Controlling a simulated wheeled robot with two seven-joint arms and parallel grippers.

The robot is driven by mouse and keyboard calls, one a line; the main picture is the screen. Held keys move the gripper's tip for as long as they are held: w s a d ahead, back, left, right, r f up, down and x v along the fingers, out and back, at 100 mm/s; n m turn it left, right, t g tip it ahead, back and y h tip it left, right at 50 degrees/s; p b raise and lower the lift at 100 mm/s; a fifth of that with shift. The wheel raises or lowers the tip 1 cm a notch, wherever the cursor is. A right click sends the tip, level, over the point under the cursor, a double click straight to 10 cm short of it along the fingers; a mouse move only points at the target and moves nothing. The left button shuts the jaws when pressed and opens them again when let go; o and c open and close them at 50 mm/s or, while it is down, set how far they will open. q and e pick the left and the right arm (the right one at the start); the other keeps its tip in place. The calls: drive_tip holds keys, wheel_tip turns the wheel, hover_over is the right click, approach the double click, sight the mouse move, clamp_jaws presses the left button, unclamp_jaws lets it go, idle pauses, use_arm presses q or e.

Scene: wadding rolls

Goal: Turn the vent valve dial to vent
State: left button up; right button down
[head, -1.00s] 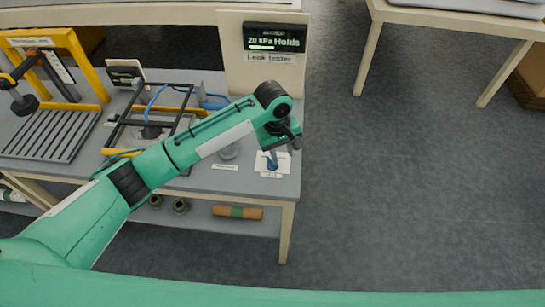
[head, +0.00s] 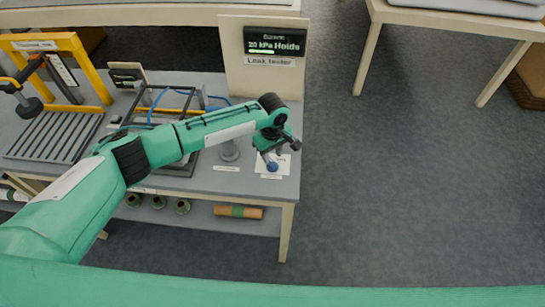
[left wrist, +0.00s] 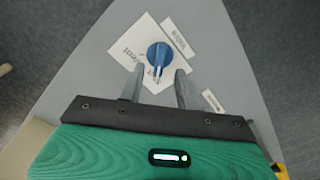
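The vent valve dial (head: 272,166) is a blue knob on a white label plate near the front right corner of the bench. In the left wrist view the dial (left wrist: 159,55) shows a pale line across it, and the plate (left wrist: 135,46) around it carries printed words, "Vent" among them. My left gripper (head: 274,151) is over the dial in the head view. In the left wrist view the left gripper (left wrist: 158,76) has its two fingers apart with nothing between them; the dial shows just beyond the tips. Contact cannot be told. My right gripper is out of view.
A leak tester panel (head: 272,85) with a screen reading "20 kPa Holds" stands behind the dial. Floor right of the bench is clear.

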sight(272, 162)
use_arm(q)
drive_tip(key=shift+f, duration=1.8)
clamp_jaws()
